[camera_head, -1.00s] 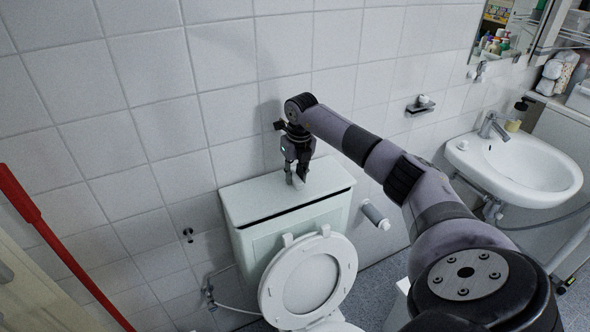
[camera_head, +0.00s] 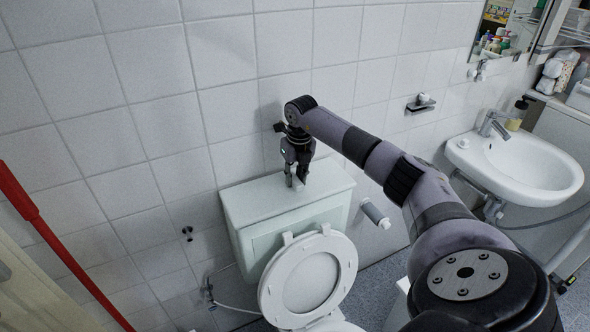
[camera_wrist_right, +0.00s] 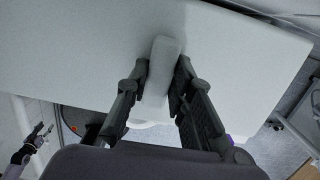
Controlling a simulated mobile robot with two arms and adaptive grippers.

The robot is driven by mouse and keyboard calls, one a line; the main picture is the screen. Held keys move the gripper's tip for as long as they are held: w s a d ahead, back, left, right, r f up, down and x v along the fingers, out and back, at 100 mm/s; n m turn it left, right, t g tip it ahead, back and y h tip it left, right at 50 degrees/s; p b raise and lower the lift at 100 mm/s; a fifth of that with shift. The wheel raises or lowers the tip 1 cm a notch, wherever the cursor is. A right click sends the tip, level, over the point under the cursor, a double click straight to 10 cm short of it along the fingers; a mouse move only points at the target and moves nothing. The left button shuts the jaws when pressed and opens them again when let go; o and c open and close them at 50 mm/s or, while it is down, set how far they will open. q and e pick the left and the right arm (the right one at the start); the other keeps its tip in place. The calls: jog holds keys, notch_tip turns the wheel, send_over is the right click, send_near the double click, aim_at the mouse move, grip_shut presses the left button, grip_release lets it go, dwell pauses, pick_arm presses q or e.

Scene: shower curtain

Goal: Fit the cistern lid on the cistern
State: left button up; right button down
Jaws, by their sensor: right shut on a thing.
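The pale cistern lid (camera_head: 245,200) lies flat along the top of the cistern (camera_head: 255,241), with no dark gap showing along its front edge in the head view. My right gripper (camera_head: 295,178) points down over the lid and is shut on its light handle. In the right wrist view, the handle (camera_wrist_right: 163,62) sits between the fingers (camera_wrist_right: 160,75), and the lid top (camera_wrist_right: 75,45) spreads behind it. The lid's back edge against the wall is hard to see. My left gripper (camera_wrist_right: 38,140) shows small at the left of the wrist view, its fingers apart and empty.
The raised toilet seat (camera_head: 345,262) stands in front of the cistern. A paper roll holder (camera_head: 374,214) is on the wall to the right, with a washbasin (camera_head: 530,170) farther right. A red pole (camera_head: 60,245) leans at left. The tiled wall is close behind.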

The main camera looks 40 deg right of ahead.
jog(key=c, duration=1.3)
grip_release()
jog(key=shift+f, duration=0.1)
jog(key=r+p, duration=0.1)
jog(key=r, duration=0.4)
jog(key=s+r+p, duration=0.1)
jog(key=r, duration=0.4)
jog(key=r+p, duration=0.2)
jog(key=r, duration=0.4)
jog(key=shift+s+a, duration=0.15)
jog(key=shift+s, duration=0.1)
jog(key=shift+f, duration=0.1)
